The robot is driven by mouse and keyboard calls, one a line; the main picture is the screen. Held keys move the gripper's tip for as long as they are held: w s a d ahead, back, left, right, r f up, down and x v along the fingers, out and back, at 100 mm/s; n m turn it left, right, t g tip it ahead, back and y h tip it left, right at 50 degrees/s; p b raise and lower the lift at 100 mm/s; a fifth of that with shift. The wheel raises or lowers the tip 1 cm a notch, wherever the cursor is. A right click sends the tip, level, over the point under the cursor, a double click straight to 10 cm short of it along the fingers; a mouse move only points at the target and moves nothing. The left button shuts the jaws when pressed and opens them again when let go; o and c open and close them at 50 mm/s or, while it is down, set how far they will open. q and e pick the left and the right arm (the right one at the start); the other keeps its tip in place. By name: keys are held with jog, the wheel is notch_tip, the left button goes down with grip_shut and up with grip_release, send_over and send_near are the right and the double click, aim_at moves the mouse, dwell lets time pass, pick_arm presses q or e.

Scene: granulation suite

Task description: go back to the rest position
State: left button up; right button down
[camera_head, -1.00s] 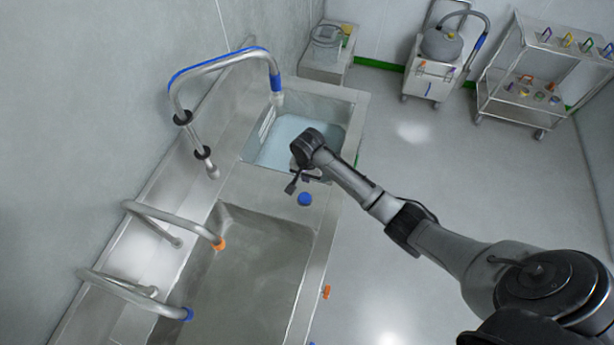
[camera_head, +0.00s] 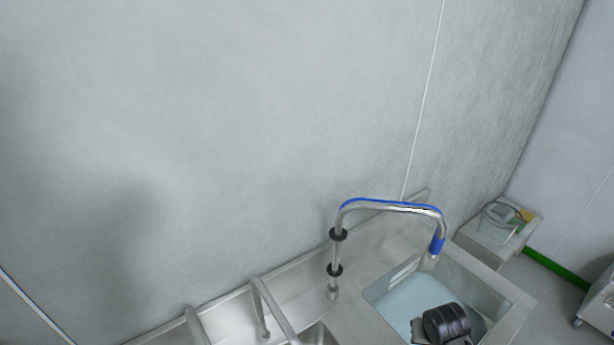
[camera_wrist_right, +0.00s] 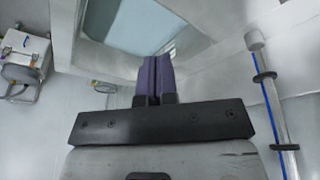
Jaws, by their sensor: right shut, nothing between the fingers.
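My right gripper (camera_wrist_right: 155,80) shows in the right wrist view, with its two dark purple fingers together and nothing between them. It is at the near edge of the water-filled basin (camera_wrist_right: 165,18). In the head view, a black part of my right arm stands at the bottom right, in front of the basin (camera_head: 398,302); the fingers themselves are hidden or out of frame. My left gripper is in neither view.
A tall faucet with a blue hose (camera_head: 392,206) rises beside the basin, and curved steel spouts (camera_head: 272,308) stand to its left. A plain wall (camera_head: 230,130) fills most of the head view. A small cabinet (camera_head: 492,235) stands beyond the basin.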

jog(key=s+a+r+n+t+p, duration=0.1)
jog(key=s+a+r+n+t, duration=0.2)
jog(key=r, duration=0.4)
jog(key=s+a+r+n+t+p, duration=0.1)
jog(key=s+a+r+n+t, duration=0.1)
jog(key=a+r, duration=0.35)
jog(key=s+a+f+g+p, duration=0.1)
jog(key=s+f+g+p, duration=0.1)
jog(key=s, duration=1.2)
jog(key=s+a+f+g+y+p, duration=0.1)
jog(key=s+f+p, duration=0.3)
jog(key=s, duration=1)
jog(key=shift+a+m+g, duration=0.15)
jog(key=shift+m+g, duration=0.15)
jog(key=shift+g, duration=0.5)
